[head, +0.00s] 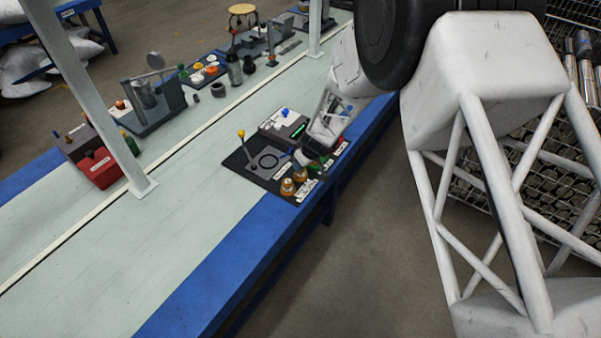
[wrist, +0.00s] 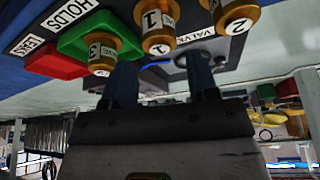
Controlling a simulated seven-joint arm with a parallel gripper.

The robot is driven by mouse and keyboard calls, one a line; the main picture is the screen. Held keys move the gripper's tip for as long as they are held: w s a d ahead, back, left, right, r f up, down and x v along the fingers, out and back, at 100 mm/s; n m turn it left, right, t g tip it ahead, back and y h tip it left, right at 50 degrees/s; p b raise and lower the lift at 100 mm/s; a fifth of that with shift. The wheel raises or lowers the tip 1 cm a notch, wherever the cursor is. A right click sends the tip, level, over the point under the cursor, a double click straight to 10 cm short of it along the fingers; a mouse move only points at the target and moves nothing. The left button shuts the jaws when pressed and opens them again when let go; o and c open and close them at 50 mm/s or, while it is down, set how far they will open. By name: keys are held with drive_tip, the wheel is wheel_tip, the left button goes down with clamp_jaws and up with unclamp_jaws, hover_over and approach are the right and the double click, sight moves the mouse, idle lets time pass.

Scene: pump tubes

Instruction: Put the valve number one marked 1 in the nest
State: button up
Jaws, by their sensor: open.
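Valve number one (wrist: 158,30) is a brass-coloured cylinder with a white label marked 1, at the top middle of the wrist view. Valve 3 (wrist: 103,52) is left of it by the green holder, and valve 2 (wrist: 236,16) is right of it. My gripper (wrist: 160,66) is open and empty, its two dark fingers pointing toward the valves, with valve 1 beyond the gap. In the head view my gripper (head: 308,156) is over the right part of the black mat. Brass valves (head: 288,187) show at its front edge, numbers unreadable. A dark ring (head: 268,162), possibly the nest, lies on the mat.
A green tray marked HOLDS (wrist: 80,36) and a red tray marked LEAKS (wrist: 54,62) are beside the valves. A grey box with a green display (head: 284,124) and a yellow-knobbed lever (head: 241,134) stand on the mat.

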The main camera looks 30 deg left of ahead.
drive_tip(key=shift+a+f, duration=0.1)
drive_tip(key=shift+f, duration=0.3)
drive_tip(key=shift+f, duration=0.15)
drive_tip(key=shift+x, duration=2.45)
drive_tip(key=c, duration=1)
drive_tip(key=shift+o, duration=0.2)
drive_tip(key=shift+w+r, duration=0.1)
drive_tip(key=shift+r, duration=1.55)
drive_tip(key=shift+d+r, duration=0.1)
drive_tip(key=shift+d, duration=0.15)
drive_tip(key=s+d+r, duration=0.1)
drive_tip(key=s+d, duration=1)
drive_tip(key=shift+r, duration=0.2)
